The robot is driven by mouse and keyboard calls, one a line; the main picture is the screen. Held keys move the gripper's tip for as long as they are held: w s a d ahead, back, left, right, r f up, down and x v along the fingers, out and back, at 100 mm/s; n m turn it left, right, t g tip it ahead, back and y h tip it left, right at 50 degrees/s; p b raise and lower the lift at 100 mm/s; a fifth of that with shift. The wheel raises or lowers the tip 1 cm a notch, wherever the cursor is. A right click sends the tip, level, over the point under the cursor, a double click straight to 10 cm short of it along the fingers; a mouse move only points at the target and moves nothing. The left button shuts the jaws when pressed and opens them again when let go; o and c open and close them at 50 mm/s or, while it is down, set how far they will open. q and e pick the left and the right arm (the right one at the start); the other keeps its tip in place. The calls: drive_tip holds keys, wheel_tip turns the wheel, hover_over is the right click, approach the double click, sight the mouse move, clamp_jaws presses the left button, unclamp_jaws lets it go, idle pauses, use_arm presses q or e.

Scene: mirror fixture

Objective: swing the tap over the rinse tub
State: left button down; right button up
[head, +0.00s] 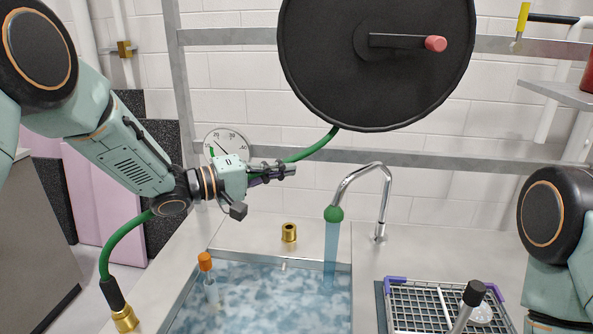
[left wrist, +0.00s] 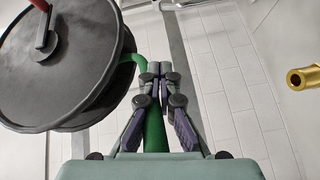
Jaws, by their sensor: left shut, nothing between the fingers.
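The chrome tap (head: 387,190) has a bent neck with a green ball (head: 334,213) at its spout end. A blue stream (head: 331,252) runs down from the ball to the right part of a water-filled tub (head: 351,300), which I take as the rinse tub. My left gripper (head: 290,171) is shut and empty, left of the tap and higher than its spout, apart from it. It also shows shut in the left wrist view (left wrist: 160,68), where the tap is not seen. My right arm shows at the right edge, but its gripper is not seen.
A black hose reel (head: 330,70) hangs above, its green hose (head: 318,149) passing close behind my left gripper. An orange-capped bottle (head: 206,272) stands in the tub. A brass fitting (head: 289,233) is behind it. A wire rack (head: 412,310) lies to the right.

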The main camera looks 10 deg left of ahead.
use_arm(q)
drive_tip(key=w+d+f+b, duration=0.1)
drive_tip(key=w+d, duration=0.1)
drive_tip(key=d, duration=0.8)
drive_tip(key=shift+w+d, duration=0.2)
drive_tip(key=shift+d, duration=0.1)
use_arm(e)
drive_tip(key=shift+s+d+f, duration=0.2)
drive_tip(key=shift+s+f, duration=0.15)
drive_tip(key=shift+f, duration=0.3)
use_arm(q)
drive_tip(key=shift+d, duration=0.2)
use_arm(e)
drive_tip(key=shift+d, duration=0.1)
use_arm(q)
drive_tip(key=shift+s, duration=0.15)
use_arm(e)
drive_tip(key=shift+r, duration=0.1)
